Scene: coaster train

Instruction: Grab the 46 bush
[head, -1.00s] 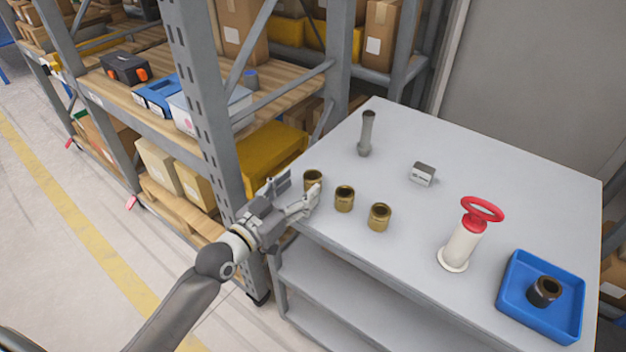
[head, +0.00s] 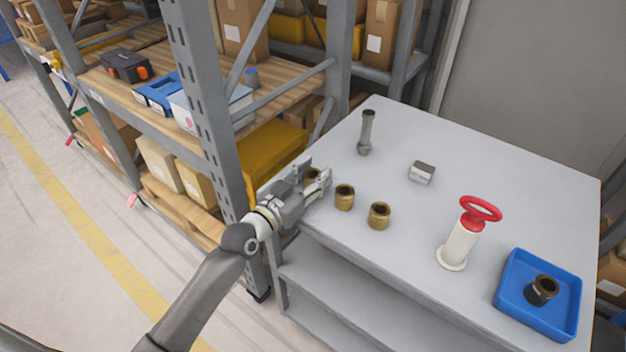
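Three brass bushes stand in a row near the left front edge of the grey table. The leftmost bush (head: 311,174) is partly hidden by my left gripper (head: 317,178), whose fingers are apart on either side of it. I cannot tell whether they touch it. The middle bush (head: 344,197) and the right bush (head: 379,215) stand upright and free. No number is readable on any bush. A darker bush (head: 541,290) sits in the blue tray (head: 567,326) at the right. My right gripper is not in view.
On the table (head: 520,180) stand a grey metal pin (head: 366,134), a small grey block (head: 421,172) and a white post with a red ring handle (head: 461,243). A shelving rack upright (head: 208,110) rises close to my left arm.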

